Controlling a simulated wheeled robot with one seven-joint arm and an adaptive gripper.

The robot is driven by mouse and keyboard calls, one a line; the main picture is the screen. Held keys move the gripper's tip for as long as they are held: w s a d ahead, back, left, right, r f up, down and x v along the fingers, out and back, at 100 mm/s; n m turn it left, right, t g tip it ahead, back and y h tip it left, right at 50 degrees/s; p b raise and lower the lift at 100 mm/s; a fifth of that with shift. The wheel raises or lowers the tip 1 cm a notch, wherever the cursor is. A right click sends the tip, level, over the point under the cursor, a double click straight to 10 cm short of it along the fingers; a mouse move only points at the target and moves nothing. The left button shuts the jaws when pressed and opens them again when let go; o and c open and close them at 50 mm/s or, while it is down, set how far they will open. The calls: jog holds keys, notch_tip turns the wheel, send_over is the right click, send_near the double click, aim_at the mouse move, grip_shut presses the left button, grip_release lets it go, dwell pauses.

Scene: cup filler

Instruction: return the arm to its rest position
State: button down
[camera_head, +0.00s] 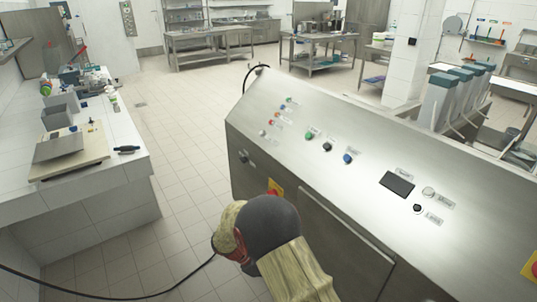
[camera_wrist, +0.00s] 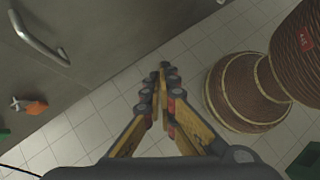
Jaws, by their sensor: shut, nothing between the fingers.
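My gripper (camera_wrist: 162,72) shows in the wrist view with its yellow and dark fingers drawn together at the tips. Nothing is between them. It hangs over the tiled floor, beside the front of a steel machine. In the head view, a folded part of my arm shows at the bottom middle, in front of the machine (camera_head: 350,130). My gripper cannot be made out there.
The machine's front carries a metal handle (camera_wrist: 40,40) and an orange switch (camera_wrist: 36,107). A black cable (camera_head: 120,297) crosses the floor. Open floor (camera_head: 170,130) lies between counter and machine.

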jog(key=s+d+r+m+t+y, duration=0.2)
jog(key=s+r+m, duration=0.4)
jog(key=r, duration=0.5)
jog(key=s+d+r+m+t+y, duration=0.2)
jog(key=s+d+r+m, duration=0.4)
jog(key=s+r, duration=0.5)
jog(key=s+d+r+m+t+y, duration=0.1)
jog(key=s+d+r+m+y, duration=0.3)
jog(key=s+r, duration=0.5)
notch_tip(320, 180, up, 4)
jog(key=shift+s+d+r+m+t+y, duration=0.1)
jog(key=shift+s+d+m+t+y, duration=0.25)
jog(key=shift+d+m, duration=0.85)
